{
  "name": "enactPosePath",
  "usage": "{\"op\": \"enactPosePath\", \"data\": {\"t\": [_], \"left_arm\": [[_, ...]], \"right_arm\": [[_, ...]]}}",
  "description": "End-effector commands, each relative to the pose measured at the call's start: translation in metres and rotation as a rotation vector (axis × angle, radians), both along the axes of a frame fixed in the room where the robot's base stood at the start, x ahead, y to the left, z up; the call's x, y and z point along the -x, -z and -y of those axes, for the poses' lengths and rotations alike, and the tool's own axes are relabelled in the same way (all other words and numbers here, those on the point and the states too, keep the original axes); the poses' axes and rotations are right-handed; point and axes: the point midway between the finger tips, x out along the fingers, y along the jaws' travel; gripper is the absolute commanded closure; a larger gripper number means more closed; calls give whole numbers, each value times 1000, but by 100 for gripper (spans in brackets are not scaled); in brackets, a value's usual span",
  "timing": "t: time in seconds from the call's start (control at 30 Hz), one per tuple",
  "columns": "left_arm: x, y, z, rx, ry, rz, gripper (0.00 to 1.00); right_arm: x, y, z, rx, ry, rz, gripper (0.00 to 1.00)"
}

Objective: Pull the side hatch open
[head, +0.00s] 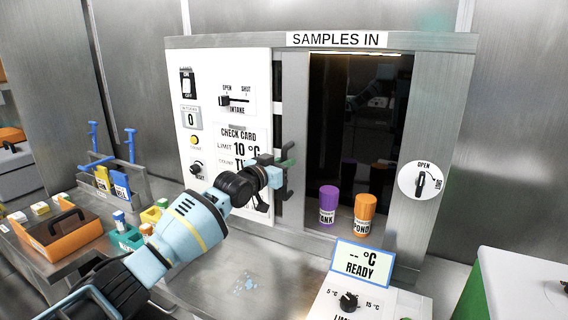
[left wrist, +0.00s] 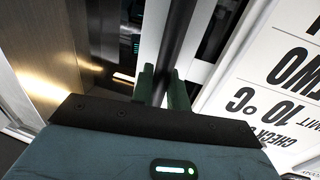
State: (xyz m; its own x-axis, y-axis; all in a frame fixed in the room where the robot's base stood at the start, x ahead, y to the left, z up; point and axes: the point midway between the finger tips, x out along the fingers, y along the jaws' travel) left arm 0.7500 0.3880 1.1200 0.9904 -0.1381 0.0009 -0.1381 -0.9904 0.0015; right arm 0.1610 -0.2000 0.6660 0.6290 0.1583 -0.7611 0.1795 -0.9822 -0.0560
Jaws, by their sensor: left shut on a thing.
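The cabinet under the SAMPLES IN sign (head: 337,39) has a white front panel at left and a tall dark bay (head: 350,110) at right. A dark upright handle bar (head: 286,189) stands between them, at the panel's right edge. My left gripper (head: 287,161) is shut on this bar. In the left wrist view, the green fingers (left wrist: 162,88) sit either side of the dark handle bar (left wrist: 180,40). The hatch's own edges are hard to make out, and I cannot tell how far open it is. My right gripper is not in view.
A purple jar (head: 328,204) and an orange jar (head: 365,207) stand on the bay's ledge. A READY display (head: 361,263) stands in front. A round OPEN dial (head: 421,181) is at right. An orange tray (head: 62,240) and racks lie at left. The counter below my arm is mostly clear.

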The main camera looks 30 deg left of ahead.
Motion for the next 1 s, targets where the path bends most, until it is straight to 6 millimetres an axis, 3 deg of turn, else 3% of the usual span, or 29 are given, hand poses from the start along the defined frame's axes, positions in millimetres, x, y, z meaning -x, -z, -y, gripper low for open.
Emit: {"op": "enactPosePath", "data": {"t": [0.03, 0.07, 0.2, 0.57, 1.0], "left_arm": [[0, 1, 0, 0, -1, -2, 100], [0, 1, 0, 0, 0, -2, 80], [0, 1, 0, 0, 0, -2, 66], [4, 1, 0, 0, 1, -3, 66], [55, 0, -8, -3, 0, -1, 66]], "right_arm": [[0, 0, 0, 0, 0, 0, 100], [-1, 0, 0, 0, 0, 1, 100], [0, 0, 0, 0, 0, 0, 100], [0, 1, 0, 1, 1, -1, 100], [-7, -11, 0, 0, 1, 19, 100]]}}
